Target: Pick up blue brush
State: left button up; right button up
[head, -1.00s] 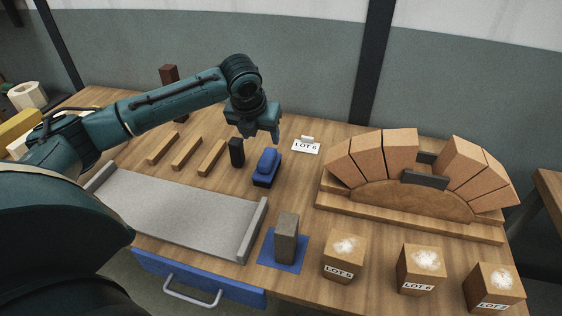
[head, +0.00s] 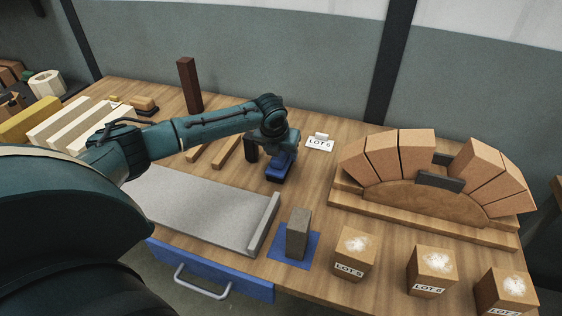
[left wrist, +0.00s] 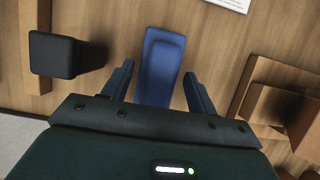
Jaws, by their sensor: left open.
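The blue brush (head: 280,167) lies on the wooden table, partly hidden in the head view by my left gripper. In the left wrist view the brush (left wrist: 161,66) lies lengthwise between the two fingers. My left gripper (head: 277,150) is low over the brush, with its fingers apart on either side. In the left wrist view the left gripper (left wrist: 157,84) is open, with a gap between each finger and the brush. My right gripper is not in view.
A black block (head: 251,148) stands close left of the brush. A LOT 6 card (head: 320,143) lies behind it. A brick arch (head: 430,175) stands at the right. A grey tray (head: 200,208) and a grey block on a blue mat (head: 296,235) are in front.

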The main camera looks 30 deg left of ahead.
pick_arm(q)
jog(key=shift+f, duration=0.1)
jog(key=c, duration=0.8)
jog(key=shift+w, duration=0.1)
notch_tip(320, 180, up, 10)
jog(key=shift+r, duration=0.1)
